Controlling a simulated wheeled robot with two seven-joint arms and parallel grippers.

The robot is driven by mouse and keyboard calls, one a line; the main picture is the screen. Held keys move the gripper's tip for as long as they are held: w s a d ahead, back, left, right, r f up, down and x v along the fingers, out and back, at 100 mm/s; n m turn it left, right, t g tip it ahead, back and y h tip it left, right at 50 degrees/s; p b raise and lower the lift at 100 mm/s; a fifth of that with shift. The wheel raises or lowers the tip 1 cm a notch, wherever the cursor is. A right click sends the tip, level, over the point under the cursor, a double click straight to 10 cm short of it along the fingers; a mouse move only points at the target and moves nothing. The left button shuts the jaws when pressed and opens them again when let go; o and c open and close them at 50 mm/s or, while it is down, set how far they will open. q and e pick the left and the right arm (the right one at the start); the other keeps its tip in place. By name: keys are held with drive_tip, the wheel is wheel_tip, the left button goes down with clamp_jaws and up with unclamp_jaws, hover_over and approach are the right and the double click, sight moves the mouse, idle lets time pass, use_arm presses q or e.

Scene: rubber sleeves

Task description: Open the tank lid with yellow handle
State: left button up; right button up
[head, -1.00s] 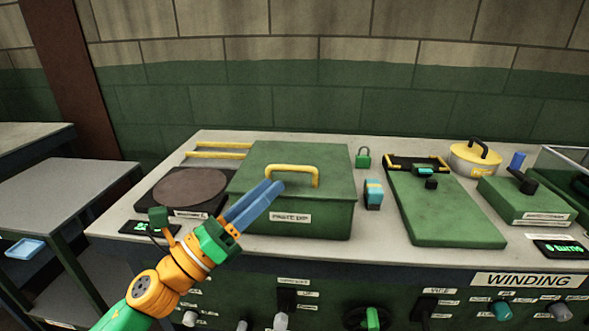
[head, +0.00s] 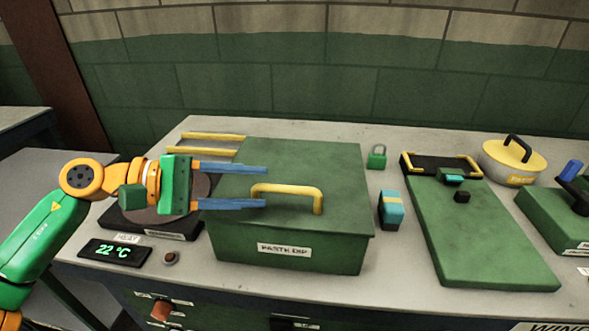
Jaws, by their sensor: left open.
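The green tank (head: 288,245), labelled "PASTE DIP", stands at the middle of the bench. Its flat green lid (head: 310,160) is on top and looks closed. The yellow handle (head: 290,189) arches over the lid near its front edge. My left gripper (head: 266,187) reaches in from the left above the lid. Its two blue fingers are spread apart, one behind the other in the picture. The nearer fingertip overlaps the left end of the handle in view; I cannot tell whether it touches. My right gripper is not in view.
A round hotplate (head: 142,222) with a 22 °C display (head: 115,251) lies left of the tank, partly behind my gripper. Yellow rails (head: 212,136) stand behind it.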

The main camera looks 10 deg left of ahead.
sight(284, 190)
use_arm(q)
drive_tip(key=d+p, duration=0.1)
drive_tip(key=d, duration=0.2)
drive_tip(key=shift+r+p, duration=0.2)
drive_tip(key=shift+p, duration=0.2)
drive_tip(key=p+x, duration=0.1)
drive_tip(key=x, duration=0.2)
drive_tip(key=shift+d+f, duration=0.25)
drive_tip(key=shift+d, duration=0.05)
drive_tip(key=shift+w+d+f, duration=0.1)
drive_tip(key=shift+w+f, duration=0.05)
clamp_jaws()
idle(0.4)
